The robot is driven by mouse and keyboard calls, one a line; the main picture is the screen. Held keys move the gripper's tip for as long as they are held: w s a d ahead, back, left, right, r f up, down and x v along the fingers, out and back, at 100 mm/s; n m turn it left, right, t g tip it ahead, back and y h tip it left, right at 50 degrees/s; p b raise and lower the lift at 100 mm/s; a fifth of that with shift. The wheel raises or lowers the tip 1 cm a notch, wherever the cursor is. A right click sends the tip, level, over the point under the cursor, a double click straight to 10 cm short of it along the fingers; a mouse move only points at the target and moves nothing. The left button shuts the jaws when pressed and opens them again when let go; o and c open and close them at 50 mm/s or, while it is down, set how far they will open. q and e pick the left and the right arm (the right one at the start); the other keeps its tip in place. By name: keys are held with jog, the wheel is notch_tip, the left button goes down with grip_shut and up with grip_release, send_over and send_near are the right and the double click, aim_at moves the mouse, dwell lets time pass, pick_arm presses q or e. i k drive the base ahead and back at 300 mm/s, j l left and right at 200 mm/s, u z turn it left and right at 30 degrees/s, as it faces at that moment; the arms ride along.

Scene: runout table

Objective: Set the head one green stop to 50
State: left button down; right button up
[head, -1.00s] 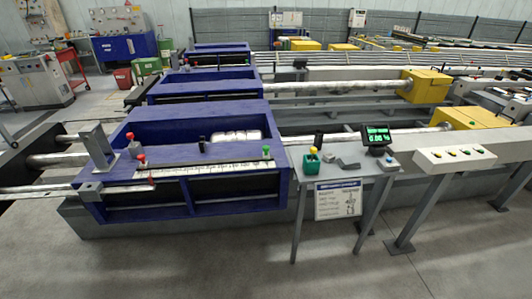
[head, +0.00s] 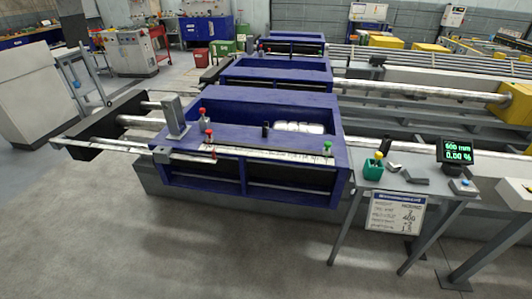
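The nearest blue machine head (head: 185,118) stands in the middle of the head view. A white scale strip (head: 265,152) runs along its front top edge. A green-topped stop (head: 328,147) stands at the right end of the scale. A red-topped knob (head: 209,136) stands near the left end, and a red pointer hangs just below it. The scale's figures are too small to read. Neither of my grippers is in view.
A small side table (head: 425,185) at right carries a green cup (head: 373,168), a display (head: 456,152) that seems to read 600 mm and 0.00 %, and small dark items. A printed sheet (head: 396,212) hangs from its front. Open grey floor (head: 190,250) lies in front.

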aim_at(327, 151)
jog(key=i+l, duration=0.15)
jog(key=l, duration=0.15)
jog(key=i+l+u, duration=0.1)
jog(key=l, duration=0.2)
jog(key=i+l, duration=0.15)
jog(key=l, duration=0.2)
jog(key=i+l+u, duration=0.1)
jog(key=l, duration=0.2)
jog(key=i, duration=0.05)
